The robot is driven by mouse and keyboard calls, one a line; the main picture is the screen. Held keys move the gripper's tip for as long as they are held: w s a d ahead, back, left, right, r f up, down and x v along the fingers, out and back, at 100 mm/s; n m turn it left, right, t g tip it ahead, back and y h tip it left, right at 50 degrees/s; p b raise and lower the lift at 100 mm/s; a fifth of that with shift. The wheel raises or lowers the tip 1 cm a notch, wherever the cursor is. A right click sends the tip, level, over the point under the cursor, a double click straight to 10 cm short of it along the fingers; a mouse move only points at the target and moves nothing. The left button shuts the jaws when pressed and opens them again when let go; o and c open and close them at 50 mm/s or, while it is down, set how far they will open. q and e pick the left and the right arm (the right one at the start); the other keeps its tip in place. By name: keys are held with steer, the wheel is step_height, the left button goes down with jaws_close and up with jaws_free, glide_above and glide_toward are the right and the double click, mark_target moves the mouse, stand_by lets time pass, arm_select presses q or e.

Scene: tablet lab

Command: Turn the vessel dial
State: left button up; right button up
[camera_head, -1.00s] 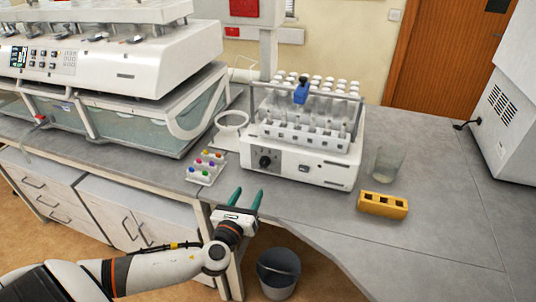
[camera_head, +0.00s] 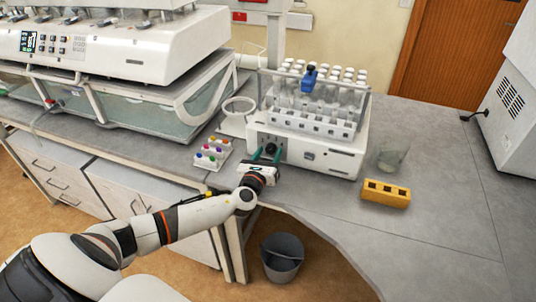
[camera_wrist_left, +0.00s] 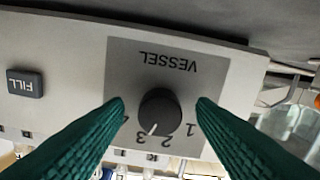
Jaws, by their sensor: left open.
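The vessel dial (camera_wrist_left: 160,112) is a round black knob on a grey panel marked VESSEL, upside down in the left wrist view. Its white pointer line lies near the numbers 2 and 3, closer to 3. In the head view the dial (camera_head: 271,148) is on the front of the white test-tube machine (camera_head: 335,160). My left gripper (camera_head: 267,154) is open, its green fingers pointing at the panel. In the left wrist view the fingertips (camera_wrist_left: 160,104) stand on either side of the dial, with gaps between them and it. My right gripper is not in view.
A FILL button (camera_wrist_left: 25,83) is beside the dial panel. A small rack of coloured caps (camera_head: 212,153) lies left of the machine. A glass beaker (camera_head: 391,157) and a yellow block (camera_head: 386,193) stand to the right. A bin (camera_head: 282,257) is on the floor below.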

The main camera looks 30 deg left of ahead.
arm_select(q)
steer(key=c, duration=1)
steer(key=shift+o, duration=0.2)
steer(key=shift+f+n+b, duration=0.15)
steer(key=shift+n+b, duration=1.15)
steer(key=shift+n, duration=0.2)
steer(key=n+b, duration=0.2)
steer(key=n, duration=0.2)
steer(key=shift+n+b, duration=0.3)
steer(key=n+b, duration=0.1)
steer(key=n, duration=0.3)
steer(key=shift+r+n+b, duration=0.15)
steer(key=shift+n+b, duration=0.1)
steer(key=shift+n, duration=0.8)
steer(key=shift+r+n+b, duration=0.1)
steer(key=shift+n+b, duration=0.15)
steer(key=shift+n, duration=0.8)
